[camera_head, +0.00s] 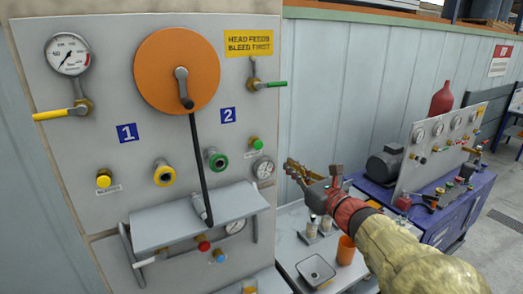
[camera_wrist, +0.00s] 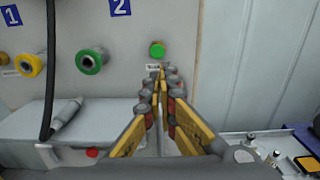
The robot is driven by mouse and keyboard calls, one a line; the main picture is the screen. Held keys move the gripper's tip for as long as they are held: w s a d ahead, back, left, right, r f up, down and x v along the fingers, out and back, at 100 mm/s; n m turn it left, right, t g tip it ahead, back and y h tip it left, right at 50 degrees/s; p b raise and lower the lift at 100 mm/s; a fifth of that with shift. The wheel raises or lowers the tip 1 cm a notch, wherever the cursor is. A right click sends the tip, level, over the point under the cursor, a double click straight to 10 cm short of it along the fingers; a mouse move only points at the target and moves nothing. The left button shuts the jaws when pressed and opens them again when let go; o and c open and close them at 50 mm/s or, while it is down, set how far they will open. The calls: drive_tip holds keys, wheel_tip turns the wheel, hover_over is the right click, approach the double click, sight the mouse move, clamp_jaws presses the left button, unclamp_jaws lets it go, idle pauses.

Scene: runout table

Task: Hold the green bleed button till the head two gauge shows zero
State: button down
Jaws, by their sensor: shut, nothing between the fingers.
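The green bleed button (camera_head: 256,142) is on the grey panel below the blue 2 label (camera_head: 228,115). It also shows in the wrist view (camera_wrist: 157,49), just above my fingertips. The wrist view shows the closed fingertips (camera_wrist: 162,70) pointing at the panel just under the button.
A green-handled valve (camera_head: 268,85) sits above the button. A green-ringed port (camera_head: 217,160), a yellow button (camera_head: 103,179) and a black hose (camera_head: 200,160) are to its left. A grey shelf (camera_head: 165,230) juts out below. An orange cup (camera_head: 346,250) stands on the bench at right.

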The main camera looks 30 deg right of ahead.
sight(261, 144)
idle(0.4)
drive_tip(key=w+p, duration=0.1)
drive_tip(key=w, duration=0.3)
drive_tip(key=w+p, duration=0.1)
drive_tip(key=w, duration=0.4)
drive_tip(key=w+p, duration=0.1)
drive_tip(key=w, duration=0.3)
drive_tip(key=shift+w+a, duration=0.25)
drive_tip(key=shift+w, duration=0.25)
drive_tip(key=shift+w+f+b, duration=0.1)
drive_tip(key=shift+w+b, duration=0.4)
drive_tip(key=shift+b, duration=0.15)
drive_tip(key=shift+w+b, duration=0.3)
drive_tip(key=shift+b, duration=0.05)
drive_tip(key=shift+r, duration=0.55)
